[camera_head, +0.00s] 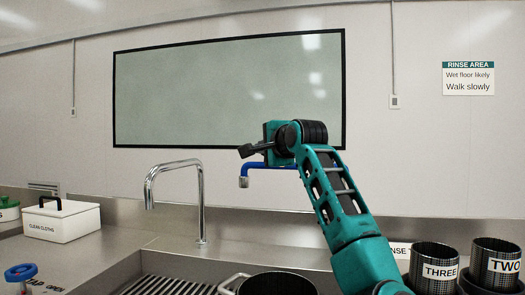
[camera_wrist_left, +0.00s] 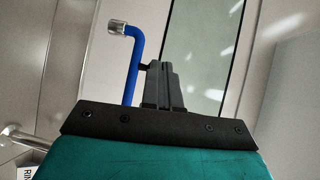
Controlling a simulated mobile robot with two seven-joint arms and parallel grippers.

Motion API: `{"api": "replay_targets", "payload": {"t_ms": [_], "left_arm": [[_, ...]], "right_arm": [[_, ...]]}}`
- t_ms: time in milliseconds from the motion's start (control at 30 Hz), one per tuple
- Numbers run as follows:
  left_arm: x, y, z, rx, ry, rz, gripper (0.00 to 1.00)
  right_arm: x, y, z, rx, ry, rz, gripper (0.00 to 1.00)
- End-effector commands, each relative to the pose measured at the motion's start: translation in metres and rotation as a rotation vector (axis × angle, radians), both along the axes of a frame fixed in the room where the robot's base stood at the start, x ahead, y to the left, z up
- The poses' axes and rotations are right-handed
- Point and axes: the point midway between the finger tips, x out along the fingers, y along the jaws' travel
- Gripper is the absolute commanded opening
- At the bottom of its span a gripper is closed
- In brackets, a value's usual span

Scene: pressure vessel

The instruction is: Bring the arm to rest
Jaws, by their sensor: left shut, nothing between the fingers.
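My left arm (camera_head: 335,195) rises from the lower right of the head view and bends at the top. Its gripper (camera_head: 244,151) points left in front of the wall, just above a blue tap (camera_head: 270,165) with a silver tip. In the left wrist view, the gripper fingers (camera_wrist_left: 160,66) are together with nothing between them. The blue tap (camera_wrist_left: 132,70) stands close beside them there; I cannot tell whether they touch. My right gripper is not in view.
A chrome tap (camera_head: 200,200) stands over the steel sink. A white cloth box (camera_head: 62,220) sits at left. A pot (camera_head: 277,284) and dark cups marked THREE (camera_head: 437,270) and TWO (camera_head: 497,265) are below and right. A framed window (camera_head: 200,90) is behind.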

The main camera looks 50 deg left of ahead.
Motion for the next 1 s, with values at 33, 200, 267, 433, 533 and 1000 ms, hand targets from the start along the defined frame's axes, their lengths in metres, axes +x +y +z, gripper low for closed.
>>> {"api": "replay_targets", "payload": {"t_ms": [33,200,267,433,533,1000], "left_arm": [[-0.005,-0.007,0.000,-0.001,-0.003,-0.002,0.00],[-0.019,-0.022,0.003,-0.001,0.001,0.000,0.00],[-0.021,-0.025,0.003,-0.001,0.000,0.000,0.00],[-0.024,-0.027,0.004,-0.001,0.003,0.000,0.00],[-0.024,-0.027,0.004,0.000,0.003,0.001,0.00],[-0.024,-0.027,0.111,-0.001,0.001,0.000,0.00]], "right_arm": [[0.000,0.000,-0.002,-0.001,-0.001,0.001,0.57],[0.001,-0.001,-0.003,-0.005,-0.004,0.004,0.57],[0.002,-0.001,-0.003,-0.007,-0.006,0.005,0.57],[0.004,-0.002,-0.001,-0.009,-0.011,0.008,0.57],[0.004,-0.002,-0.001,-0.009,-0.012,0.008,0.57],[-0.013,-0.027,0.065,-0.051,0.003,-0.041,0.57]]}}
